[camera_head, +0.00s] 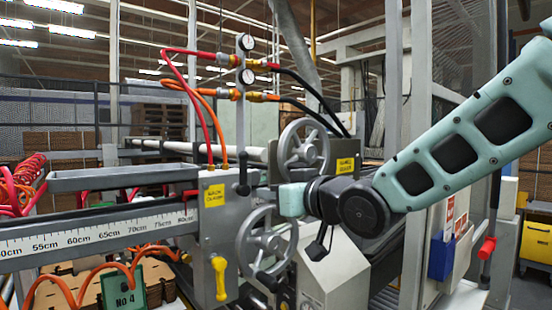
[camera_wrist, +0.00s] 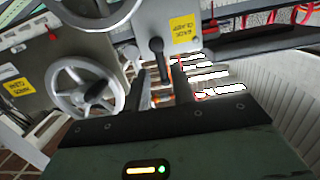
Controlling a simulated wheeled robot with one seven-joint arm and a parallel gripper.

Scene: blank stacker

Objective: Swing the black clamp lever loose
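The black clamp lever (camera_head: 243,175) stands upright on the grey clamp block beside a yellow label, in the head view. In the wrist view the lever (camera_wrist: 157,58), with its rounded knob, appears between the two dark fingers of my gripper (camera_wrist: 160,78). The fingers are apart, with a gap between them. The lever looks to be beyond the fingertips, and I see no contact. In the head view my gripper's teal body (camera_head: 292,200) is just right of the lever and a little lower; its fingers cannot be made out there.
Two spoked handwheels, an upper one (camera_head: 304,146) and a lower one (camera_head: 266,244), are close to my gripper. Red and orange hoses (camera_head: 190,90) rise to gauges above. A measuring rail (camera_head: 95,235) runs left.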

